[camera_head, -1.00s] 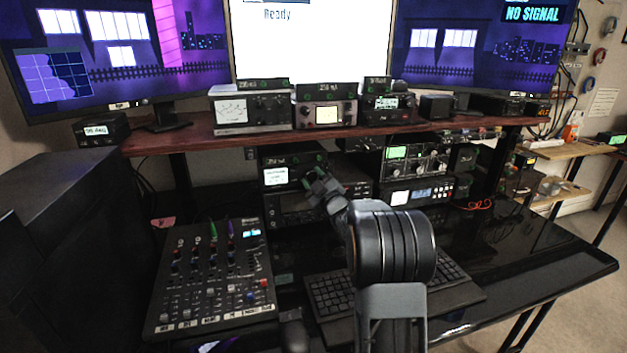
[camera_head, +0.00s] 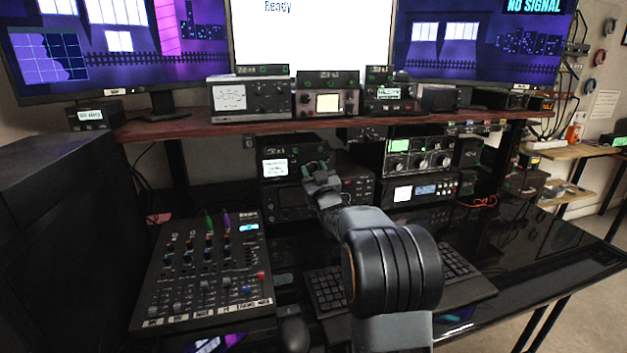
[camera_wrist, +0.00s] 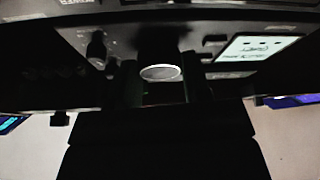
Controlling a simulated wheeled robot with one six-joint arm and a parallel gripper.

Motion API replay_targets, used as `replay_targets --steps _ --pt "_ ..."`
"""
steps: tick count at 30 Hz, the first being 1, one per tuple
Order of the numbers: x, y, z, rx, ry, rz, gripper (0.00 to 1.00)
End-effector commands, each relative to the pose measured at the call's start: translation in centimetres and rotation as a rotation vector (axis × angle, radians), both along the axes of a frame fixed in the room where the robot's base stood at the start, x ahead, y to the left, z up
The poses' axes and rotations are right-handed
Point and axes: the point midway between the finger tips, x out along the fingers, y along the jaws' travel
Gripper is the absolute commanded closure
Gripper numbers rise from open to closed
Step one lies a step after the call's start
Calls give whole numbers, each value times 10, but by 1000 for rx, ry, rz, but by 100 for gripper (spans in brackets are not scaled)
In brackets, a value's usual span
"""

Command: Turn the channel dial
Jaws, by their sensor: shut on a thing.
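The channel dial (camera_wrist: 160,72) shows in the wrist view as a round knob with a pale face, on the dark front panel of a radio. My gripper (camera_wrist: 161,88) has a finger on each side of the dial and is shut on it. In the head view my gripper (camera_head: 318,168) reaches the front of the radio unit (camera_head: 268,152) under the shelf and hides the dial there. The radio's small lit screen (camera_head: 275,168) is left of my gripper in the head view; this screen (camera_wrist: 255,47) is to the right in the wrist view.
Another knob (camera_wrist: 97,46) is left of the dial in the wrist view. Beside the radio stands a unit with several knobs (camera_head: 420,155). A mixer (camera_head: 205,270) and a keyboard (camera_head: 330,290) lie on the desk. The shelf (camera_head: 300,122) runs above my gripper.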

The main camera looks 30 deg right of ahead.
Motion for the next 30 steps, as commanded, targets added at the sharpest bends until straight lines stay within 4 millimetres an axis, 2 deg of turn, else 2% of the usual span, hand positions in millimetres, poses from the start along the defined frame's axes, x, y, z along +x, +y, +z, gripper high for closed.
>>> replay_targets --steps 12,27,28,30 --pt "0 1 -1 158 -31 1 80" --pt "0 1 -1 175 -33 0 80" --pt "0 1 -1 175 -33 1 55" --pt "0 1 -1 175 -33 0 48"
